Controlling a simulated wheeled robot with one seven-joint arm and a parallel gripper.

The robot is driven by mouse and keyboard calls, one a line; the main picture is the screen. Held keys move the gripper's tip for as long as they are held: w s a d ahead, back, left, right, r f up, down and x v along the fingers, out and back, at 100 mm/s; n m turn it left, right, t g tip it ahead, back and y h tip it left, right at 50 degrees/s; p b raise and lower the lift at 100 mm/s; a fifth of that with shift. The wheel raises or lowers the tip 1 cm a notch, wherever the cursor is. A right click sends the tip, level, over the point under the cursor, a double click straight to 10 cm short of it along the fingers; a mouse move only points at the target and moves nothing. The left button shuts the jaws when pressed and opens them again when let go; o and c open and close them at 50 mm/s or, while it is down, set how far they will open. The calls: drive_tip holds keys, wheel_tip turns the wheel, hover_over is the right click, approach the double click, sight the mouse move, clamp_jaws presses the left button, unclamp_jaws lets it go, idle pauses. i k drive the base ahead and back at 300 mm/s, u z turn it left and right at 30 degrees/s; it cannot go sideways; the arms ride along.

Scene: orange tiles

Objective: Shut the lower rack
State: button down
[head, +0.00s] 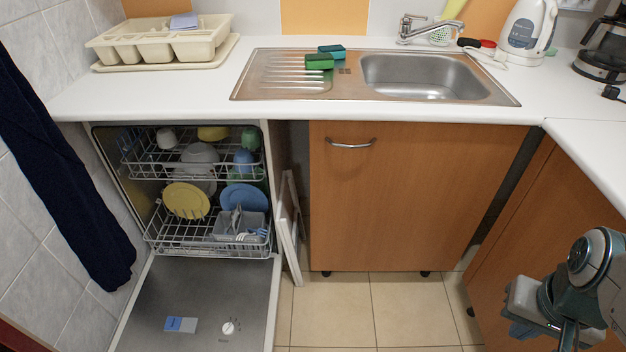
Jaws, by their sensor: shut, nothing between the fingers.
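The dishwasher at the left stands with its door (200,300) folded down flat. The lower rack (180,243) is a white wire basket low in the opening, its front edge close to the inner end of the door. I cannot tell exactly how far it sticks out. It holds a yellow plate (186,200), a blue plate (244,196) and a grey cutlery basket (240,226). The upper rack (140,170) above it holds cups and bowls. My gripper (568,335) is at the bottom right, far from the rack, shut and empty; its fingertips are partly cut off.
A white counter (180,95) with a sink (430,78) runs above. A white panel (290,225) leans between the dishwasher and the wooden cabinet (400,200). Dark cloth (65,170) hangs at the left wall. Tiled floor (400,310) is clear in the middle.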

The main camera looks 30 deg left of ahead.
sight(162, 248)
drive_tip(key=u, duration=0.75)
drive_tip(key=i, duration=0.95)
drive_tip(key=u, duration=0.95)
